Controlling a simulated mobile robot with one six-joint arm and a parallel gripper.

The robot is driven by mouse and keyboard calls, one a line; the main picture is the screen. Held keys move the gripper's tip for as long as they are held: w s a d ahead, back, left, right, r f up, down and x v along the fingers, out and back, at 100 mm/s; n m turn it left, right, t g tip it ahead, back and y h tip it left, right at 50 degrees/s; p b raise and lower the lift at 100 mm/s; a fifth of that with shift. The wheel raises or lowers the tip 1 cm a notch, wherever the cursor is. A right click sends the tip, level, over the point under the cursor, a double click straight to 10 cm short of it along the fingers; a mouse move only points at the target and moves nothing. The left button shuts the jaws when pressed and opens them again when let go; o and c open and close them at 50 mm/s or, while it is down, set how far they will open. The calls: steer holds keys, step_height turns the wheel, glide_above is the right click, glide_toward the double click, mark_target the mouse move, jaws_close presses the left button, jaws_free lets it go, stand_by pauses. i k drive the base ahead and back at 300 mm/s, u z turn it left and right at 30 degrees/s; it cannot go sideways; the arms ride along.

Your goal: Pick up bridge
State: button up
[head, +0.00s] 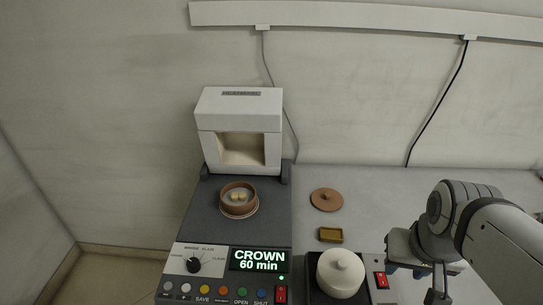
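I cannot single out a bridge for certain. Small pale yellow pieces (239,195) lie inside a round brown dish (238,210) on the dark platform in front of the open white furnace (239,115). They are too small to tell their shape. My gripper (424,283) is at the lower right, to the right of the white lidded pot (341,270) and well away from the brown dish. Its fingers are partly hidden and seen at an angle, so their opening is unclear. I see nothing held in it.
A brown round lid (326,199) and a small yellow-brown tray (331,235) lie on the grey table (390,185). A red switch (381,281) sits beside the pot. The table's back right is clear.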

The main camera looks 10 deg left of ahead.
mark_target(234, 197)
steer(key=z, duration=0.1)
steer(key=k, duration=1.15)
steer(key=u, duration=0.45)
steer(key=i, duration=1)
steer(key=u, duration=0.1)
